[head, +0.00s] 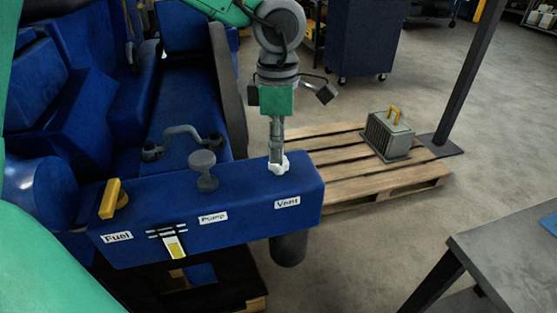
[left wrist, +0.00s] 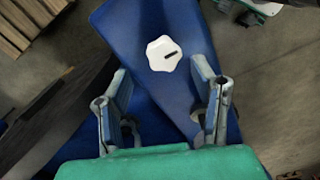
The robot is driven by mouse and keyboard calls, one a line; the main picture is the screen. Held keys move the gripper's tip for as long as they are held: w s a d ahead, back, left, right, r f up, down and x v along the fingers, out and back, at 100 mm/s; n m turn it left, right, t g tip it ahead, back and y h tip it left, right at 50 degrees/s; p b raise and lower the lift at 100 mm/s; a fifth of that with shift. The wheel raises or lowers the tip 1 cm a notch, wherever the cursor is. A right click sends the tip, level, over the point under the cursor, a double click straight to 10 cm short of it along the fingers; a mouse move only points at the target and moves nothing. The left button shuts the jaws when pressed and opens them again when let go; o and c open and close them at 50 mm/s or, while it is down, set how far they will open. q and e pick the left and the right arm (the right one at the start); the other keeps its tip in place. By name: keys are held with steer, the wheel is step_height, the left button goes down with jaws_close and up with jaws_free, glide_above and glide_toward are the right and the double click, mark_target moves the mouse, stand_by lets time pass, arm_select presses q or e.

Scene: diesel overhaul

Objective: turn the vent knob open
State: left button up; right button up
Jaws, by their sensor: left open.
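The vent knob (head: 279,166) is a small white lobed knob on top of the blue box, behind the label "Vent" (head: 287,202). In the left wrist view the knob (left wrist: 163,54) shows a dark slot-like mark that lies nearly level, slightly tilted. My left gripper (head: 277,158) points down from above, right over the knob in the head view. In the left wrist view its two fingers (left wrist: 162,95) are apart, and the knob shows beyond the gap between them, with nothing held. Whether a finger touches the knob cannot be told. My right gripper is not in view.
On the same blue box (head: 245,219) stand a grey pump knob (head: 203,168) and a yellow fuel handle (head: 111,198). A wooden pallet (head: 345,183) with a grey finned unit (head: 386,135) lies behind right. A grey table (head: 515,250) stands at front right. Open floor lies between.

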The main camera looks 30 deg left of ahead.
mark_target(279, 166)
arm_select(q)
steer(key=f, duration=0.3)
steer(key=shift+s+d+f, duration=0.1)
steer(key=shift+s+d, duration=0.05)
steer(key=shift+s, duration=0.1)
steer(key=shift+w+f, duration=0.1)
steer(key=shift+f, duration=0.2)
